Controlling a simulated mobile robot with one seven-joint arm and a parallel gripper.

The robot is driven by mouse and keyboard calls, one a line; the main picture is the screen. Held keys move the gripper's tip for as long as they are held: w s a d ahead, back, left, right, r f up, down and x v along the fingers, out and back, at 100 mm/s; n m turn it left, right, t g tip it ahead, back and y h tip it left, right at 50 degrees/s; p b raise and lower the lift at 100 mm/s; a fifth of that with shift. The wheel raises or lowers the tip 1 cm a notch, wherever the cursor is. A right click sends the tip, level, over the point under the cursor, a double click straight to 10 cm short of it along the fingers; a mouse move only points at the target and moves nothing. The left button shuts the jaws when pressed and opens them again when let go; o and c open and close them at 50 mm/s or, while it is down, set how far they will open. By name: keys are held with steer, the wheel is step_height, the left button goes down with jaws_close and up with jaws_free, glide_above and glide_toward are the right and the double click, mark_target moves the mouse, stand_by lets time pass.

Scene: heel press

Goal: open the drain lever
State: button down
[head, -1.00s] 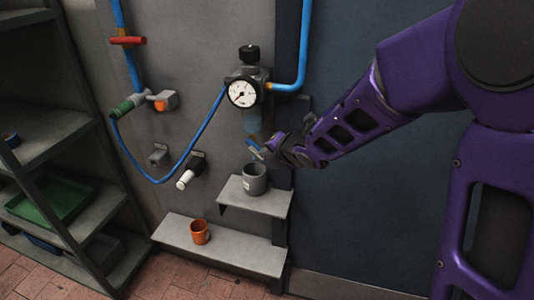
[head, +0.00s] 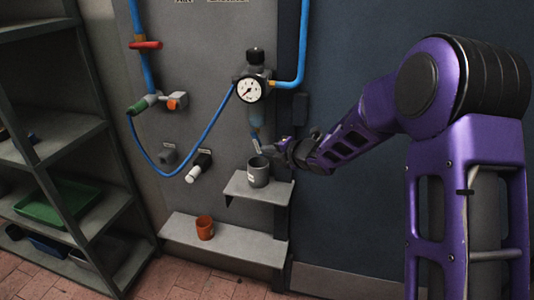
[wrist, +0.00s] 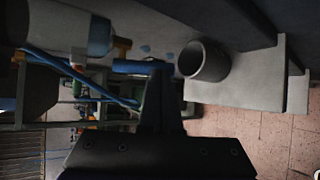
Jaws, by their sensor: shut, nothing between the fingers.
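The drain lever (head: 257,146) is a small blue handle below the filter bowl (head: 255,117), under the round gauge. In the wrist view the blue lever (wrist: 138,67) lies beside a brass fitting (wrist: 122,46) at the end of the bowl (wrist: 65,30). That view is turned sideways, and the lever points away from the bowl, roughly downward in the room. My gripper (head: 279,146) is shut and empty, just right of the lever. In the wrist view its dark fingertips (wrist: 160,78) overlap the lever's far end. I cannot tell whether they touch it.
A grey cup (head: 258,172) stands on the upper ledge (head: 240,190) below the lever. An orange cup (head: 204,228) stands on the lower ledge (head: 250,247). A blue hose (head: 205,140) loops left of the gauge (head: 249,90). A shelf rack (head: 75,135) stands at the left.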

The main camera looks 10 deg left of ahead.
steer(key=shift+r+p, duration=0.5)
steer(key=shift+r, duration=0.35)
